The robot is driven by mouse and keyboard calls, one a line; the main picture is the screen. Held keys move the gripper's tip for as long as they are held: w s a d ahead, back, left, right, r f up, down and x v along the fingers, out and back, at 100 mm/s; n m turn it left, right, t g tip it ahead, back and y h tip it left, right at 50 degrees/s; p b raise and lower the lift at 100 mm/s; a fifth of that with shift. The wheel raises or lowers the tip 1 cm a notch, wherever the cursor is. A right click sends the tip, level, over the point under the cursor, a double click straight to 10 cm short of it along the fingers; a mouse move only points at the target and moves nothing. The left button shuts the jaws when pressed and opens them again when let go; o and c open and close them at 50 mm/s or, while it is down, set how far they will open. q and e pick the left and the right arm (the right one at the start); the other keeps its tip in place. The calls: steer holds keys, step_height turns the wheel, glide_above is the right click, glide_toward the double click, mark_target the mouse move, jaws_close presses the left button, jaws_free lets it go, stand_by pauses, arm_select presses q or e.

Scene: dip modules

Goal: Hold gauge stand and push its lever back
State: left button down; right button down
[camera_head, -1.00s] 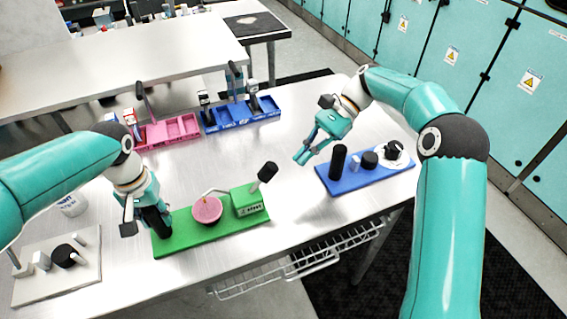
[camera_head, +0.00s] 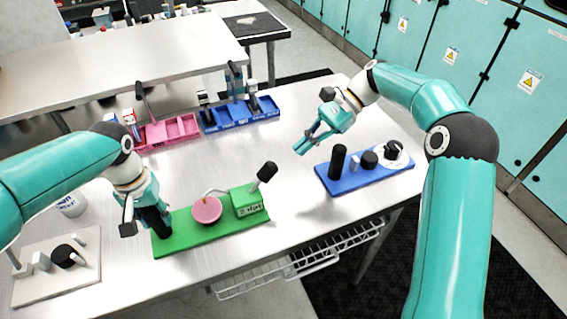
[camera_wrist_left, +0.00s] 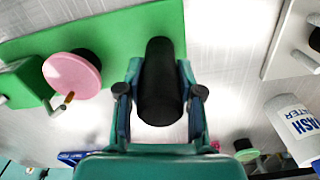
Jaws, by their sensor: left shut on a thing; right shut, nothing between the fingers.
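The gauge stand has a green base (camera_head: 190,236) lying on the table. It carries a black post at its left end, a pink round dial (camera_head: 206,209), and a green box (camera_head: 248,202) with a display. A lever with a black knob (camera_head: 266,171) leans up and right from the box. My left gripper (camera_head: 158,222) is shut on the black post, which shows between its fingers in the left wrist view (camera_wrist_left: 160,85). The lever knob is out of the wrist view. My right gripper (camera_head: 303,145) is shut and empty, above the table to the right of the lever knob, apart from it.
A blue base (camera_head: 345,187) with black posts and knobs stands to the right. A grey base (camera_head: 60,285) with small parts is at the front left. Pink (camera_head: 153,144) and blue (camera_head: 228,125) trays stand at the back. The middle of the table is clear.

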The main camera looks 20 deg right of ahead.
mark_target(272, 161)
steer(key=x, duration=0.6)
steer(key=shift+a+f, duration=0.2)
steer(key=shift+a, duration=0.05)
steer(key=shift+r, duration=0.1)
steer(key=shift+a+r+h, duration=0.15)
steer(key=shift+a+h, duration=0.05)
steer(key=shift+h, duration=0.2)
steer(key=shift+a+r+h, duration=0.15)
steer(key=shift+r+h, duration=0.1)
steer(key=shift+h, duration=0.05)
steer(key=shift+a+r+h, duration=0.95)
steer(key=shift+h, duration=0.35)
steer(key=a+r+h, duration=0.1)
steer(key=a+h, duration=0.1)
steer(key=shift+r+h, duration=0.15)
steer(key=shift+h, duration=0.25)
steer(key=shift+a+r, duration=0.25)
steer(key=shift+a, duration=0.3)
arm_select(q)
steer(key=shift+d, duration=0.1)
arm_select(e)
steer(key=shift+a, duration=0.15)
